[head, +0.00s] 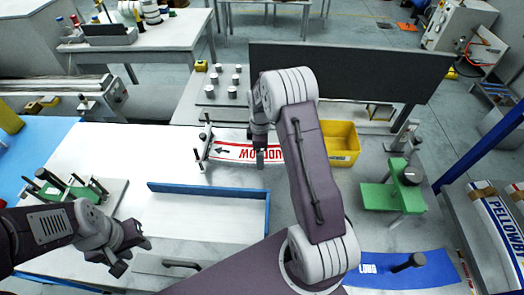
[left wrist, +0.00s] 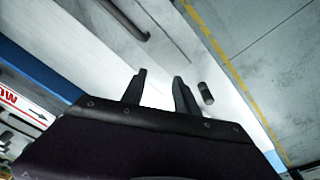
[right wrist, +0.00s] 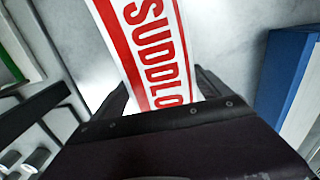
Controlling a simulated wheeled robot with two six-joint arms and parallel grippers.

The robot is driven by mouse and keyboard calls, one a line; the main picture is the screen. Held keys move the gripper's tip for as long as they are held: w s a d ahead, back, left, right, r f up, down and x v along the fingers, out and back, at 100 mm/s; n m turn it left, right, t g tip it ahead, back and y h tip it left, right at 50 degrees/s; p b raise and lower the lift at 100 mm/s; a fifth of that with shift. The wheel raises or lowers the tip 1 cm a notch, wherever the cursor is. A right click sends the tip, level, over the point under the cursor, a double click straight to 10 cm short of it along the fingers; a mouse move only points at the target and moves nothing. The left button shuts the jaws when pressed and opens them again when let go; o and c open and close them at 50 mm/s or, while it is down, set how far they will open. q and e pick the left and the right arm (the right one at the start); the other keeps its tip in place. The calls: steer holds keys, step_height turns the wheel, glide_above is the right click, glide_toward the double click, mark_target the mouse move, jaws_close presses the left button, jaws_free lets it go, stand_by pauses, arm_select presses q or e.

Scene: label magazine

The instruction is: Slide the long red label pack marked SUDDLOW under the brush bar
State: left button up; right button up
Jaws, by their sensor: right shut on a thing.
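The long red-and-white SUDDLOW pack (head: 232,152) lies across the table past the white tray, its arrow end to the left. It fills the upper middle of the right wrist view (right wrist: 150,45), and its arrow end shows in the left wrist view (left wrist: 22,104). My right gripper (head: 262,157) is shut on the pack, with fingers at both long edges. A bar between two posts, seemingly the brush bar (head: 204,147), stands at the pack's left end. I cannot tell whether the tip is under it. My left gripper (head: 128,254) is open and empty at the lower left.
A white tray with a blue rim (head: 208,188) lies in front of the pack. A dark panel (head: 345,68) stands behind.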

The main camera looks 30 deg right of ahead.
steer(key=shift+s+d, duration=0.2)
steer(key=shift+d, duration=0.1)
steer(key=shift+a, duration=0.1)
steer(key=o, duration=1.9)
steer(key=shift+w, duration=0.1)
step_height(320, 180, up, 9)
steer(key=shift+b, duration=0.4)
steer(key=shift+a, duration=0.1)
